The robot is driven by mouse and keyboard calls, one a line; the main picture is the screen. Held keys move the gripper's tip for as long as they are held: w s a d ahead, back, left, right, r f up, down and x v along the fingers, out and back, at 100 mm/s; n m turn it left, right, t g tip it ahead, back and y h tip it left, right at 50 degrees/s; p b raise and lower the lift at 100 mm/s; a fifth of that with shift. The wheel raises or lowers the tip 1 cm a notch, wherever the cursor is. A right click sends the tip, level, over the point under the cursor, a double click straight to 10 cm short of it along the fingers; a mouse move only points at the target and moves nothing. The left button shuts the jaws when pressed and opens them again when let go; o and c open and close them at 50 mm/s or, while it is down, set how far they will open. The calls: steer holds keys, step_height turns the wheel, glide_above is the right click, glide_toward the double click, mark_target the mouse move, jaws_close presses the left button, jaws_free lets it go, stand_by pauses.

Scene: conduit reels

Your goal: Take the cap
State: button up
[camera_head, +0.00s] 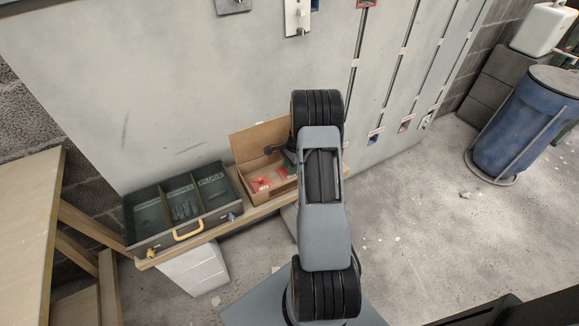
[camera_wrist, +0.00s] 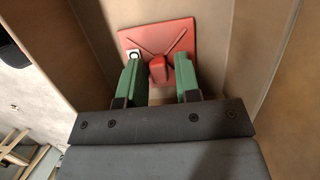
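The red cap (camera_wrist: 186,38) is a square plate with raised diagonal ribs and a block-like knob (camera_wrist: 158,70) at its middle. A small white mark with a dark ring sits near its left corner. It lies in the cardboard box (camera_head: 248,143). In the wrist view my gripper (camera_wrist: 159,82) has its green fingers on either side of the knob, with a gap showing on both sides. It is open and holds nothing. In the head view red pieces (camera_head: 261,184) show in the box; my arm hides part of it and the fingertips are not clear.
A grey toolbox (camera_head: 187,237) with labelled compartments and a yellow handle stands left of the box on a wooden shelf (camera_head: 153,262). A grey wall panel (camera_head: 200,90) rises behind. A blue barrel (camera_head: 520,125) stands far right, with open floor before it.

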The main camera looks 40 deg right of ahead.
jaws_close()
steer(key=shift+r+p, duration=0.8)
steer(key=shift+r, duration=0.15)
stand_by(0.8)
